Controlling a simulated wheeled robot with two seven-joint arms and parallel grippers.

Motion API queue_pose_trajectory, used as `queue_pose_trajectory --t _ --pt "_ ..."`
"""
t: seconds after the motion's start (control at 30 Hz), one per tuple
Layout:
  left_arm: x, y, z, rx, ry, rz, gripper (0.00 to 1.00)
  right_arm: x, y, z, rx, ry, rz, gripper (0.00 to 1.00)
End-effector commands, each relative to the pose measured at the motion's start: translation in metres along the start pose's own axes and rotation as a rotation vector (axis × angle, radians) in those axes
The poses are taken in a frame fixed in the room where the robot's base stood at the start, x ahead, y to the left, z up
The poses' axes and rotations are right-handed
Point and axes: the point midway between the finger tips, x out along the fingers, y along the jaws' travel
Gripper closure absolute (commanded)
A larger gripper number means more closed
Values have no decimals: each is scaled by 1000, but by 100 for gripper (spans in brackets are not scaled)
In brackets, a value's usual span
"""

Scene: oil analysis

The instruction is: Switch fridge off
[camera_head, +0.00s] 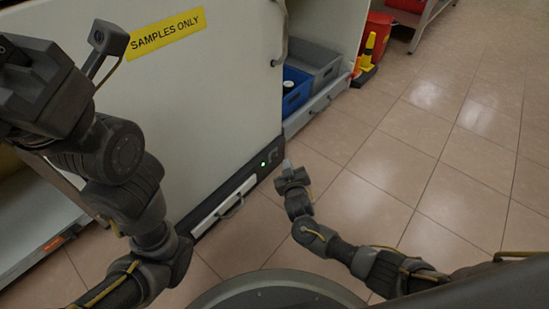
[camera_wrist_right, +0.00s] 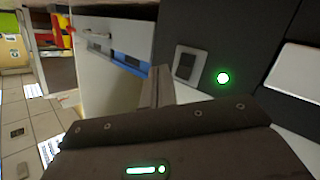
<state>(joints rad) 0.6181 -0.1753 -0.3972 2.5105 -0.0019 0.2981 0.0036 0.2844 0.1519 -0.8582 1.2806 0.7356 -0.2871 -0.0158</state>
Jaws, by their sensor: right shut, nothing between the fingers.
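The fridge (camera_head: 190,100) is a white cabinet with a yellow "SAMPLES ONLY" label. Its dark lower panel carries a lit green light (camera_head: 263,164) and a small dark switch (camera_head: 274,156) to the right of it. In the right wrist view, the switch (camera_wrist_right: 187,66) sits in a grey frame beside the glowing green light (camera_wrist_right: 223,78). My right gripper (camera_head: 287,164) is shut and empty, just right of the switch in the head view. Its fingertips (camera_wrist_right: 163,82) show just below the switch in the wrist view; contact is unclear. My left arm is folded at left; its fingers do not show.
A white drawer front with a handle (camera_head: 230,207) lies low on the fridge. An open compartment to its right holds a blue crate (camera_head: 296,92) and a grey crate (camera_head: 322,65). A yellow cone (camera_head: 369,48) and red bin (camera_head: 377,30) stand beyond. The tiled floor at right is clear.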

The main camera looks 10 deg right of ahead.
Motion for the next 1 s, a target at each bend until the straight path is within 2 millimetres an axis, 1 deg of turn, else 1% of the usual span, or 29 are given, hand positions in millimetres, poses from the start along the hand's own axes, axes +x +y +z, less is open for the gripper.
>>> queue_pose_trajectory --t 0.1,0.3,1.0 --pt "-4 0 -1 0 0 -2 64 8 -6 -5 2 0 0 100" --pt "-5 0 -2 1 1 -3 64 14 -10 -11 1 1 0 100" --pt "-4 0 -2 2 3 -2 64 14 -10 -11 1 0 0 100"
